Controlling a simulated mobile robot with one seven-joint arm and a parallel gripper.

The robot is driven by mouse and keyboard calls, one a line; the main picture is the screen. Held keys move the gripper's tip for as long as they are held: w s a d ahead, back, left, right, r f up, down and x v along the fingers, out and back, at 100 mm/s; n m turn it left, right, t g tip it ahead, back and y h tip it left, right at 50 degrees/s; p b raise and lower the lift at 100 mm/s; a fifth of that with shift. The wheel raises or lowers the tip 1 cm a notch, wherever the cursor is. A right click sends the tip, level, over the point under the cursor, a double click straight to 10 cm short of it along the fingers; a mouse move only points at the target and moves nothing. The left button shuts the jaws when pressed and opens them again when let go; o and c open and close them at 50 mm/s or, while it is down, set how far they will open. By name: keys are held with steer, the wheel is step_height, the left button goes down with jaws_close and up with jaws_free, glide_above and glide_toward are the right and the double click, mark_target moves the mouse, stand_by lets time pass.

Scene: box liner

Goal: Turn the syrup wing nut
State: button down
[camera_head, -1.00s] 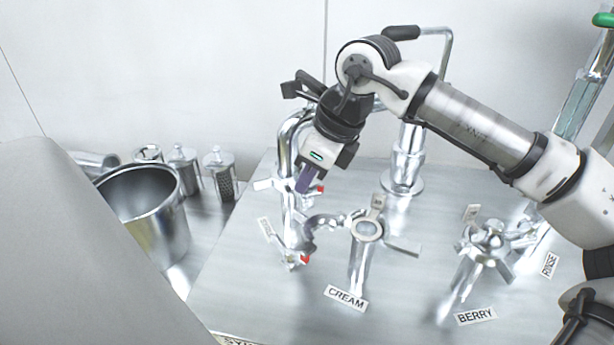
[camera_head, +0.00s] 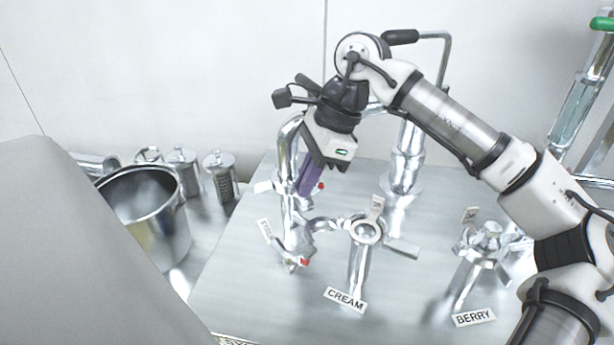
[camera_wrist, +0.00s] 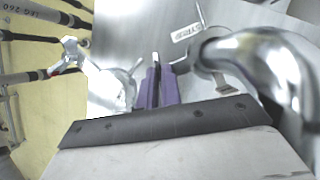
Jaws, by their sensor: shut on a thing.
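In the wrist view the purple fingers of my gripper (camera_wrist: 156,86) lie close together around a thin silver piece.
A steel pot (camera_head: 150,215) and lidded canisters (camera_head: 183,170) stand at the left. The cream tap (camera_head: 366,232) is close on the right, and the berry tap (camera_head: 487,240) farther right. Tall pipework (camera_head: 408,150) rises behind my gripper.

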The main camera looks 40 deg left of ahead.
stand_by(0.4)
steer(key=c, duration=1.6)
jaws_free()
steer(key=shift+r, duration=0.1)
steer(key=shift+w+d+r+p, duration=0.1)
steer(key=shift+w+r+p, duration=0.05)
steer(key=shift+r+p, duration=0.2)
steer(key=w+d, duration=0.2)
steer(key=w, duration=0.1)
steer(key=w+d+p, duration=0.1)
steer(key=w+d, duration=0.1)
steer(key=w, duration=0.2)
steer(key=w+d, duration=0.2)
steer(key=w, duration=0.1)
steer(key=shift+w+d+r+p, duration=0.15)
steer(key=shift+d+p, duration=0.15)
